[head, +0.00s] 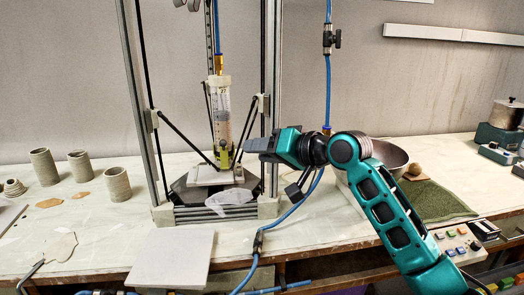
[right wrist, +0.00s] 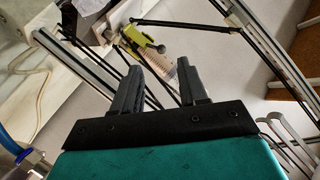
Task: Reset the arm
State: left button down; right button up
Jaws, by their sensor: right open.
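My right gripper (head: 256,145) is at the end of the teal arm that reaches in from the right in the head view. It is in front of the right side of the delta clay printer. In the right wrist view its two grey fingers (right wrist: 158,88) stand apart with nothing between them. The printer's clear clay tube (head: 222,118) hangs upright over a pale plate (head: 205,174). The tube's lower end is partly seen beyond the fingers in the wrist view. My left gripper is not in view.
A metal bowl (head: 388,157) and a green cloth (head: 436,200) are right of the printer, partly behind my arm. Several clay cylinders (head: 118,184) stand at the left. A pale square board (head: 173,259) lies at the front. Blue hoses (head: 290,212) cross the front edge.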

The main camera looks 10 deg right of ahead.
jog(key=s+d+f+n+g+h, duration=0.1)
jog(key=s+f+g+h, duration=0.1)
jog(key=s+f, duration=0.7)
jog(key=s+d+f+n+g+h, duration=0.1)
jog(key=s+f+h, duration=0.1)
jog(key=s+f, duration=0.65)
jog(key=s+d+f+g+h, duration=0.2)
jog(key=s+d+f+h, duration=0.15)
jog(key=s+f, duration=0.45)
jog(key=s+d+f+g+h, duration=0.25)
jog(key=s+d, duration=0.25)
jog(key=s, duration=0.7)
jog(key=w+a+f+t+y, duration=0.2)
jog(key=w+a+f+t, duration=0.1)
jog(key=w+f+t, duration=0.4)
jog(key=shift+f+n, duration=0.3)
jog(key=shift+f, duration=0.95)
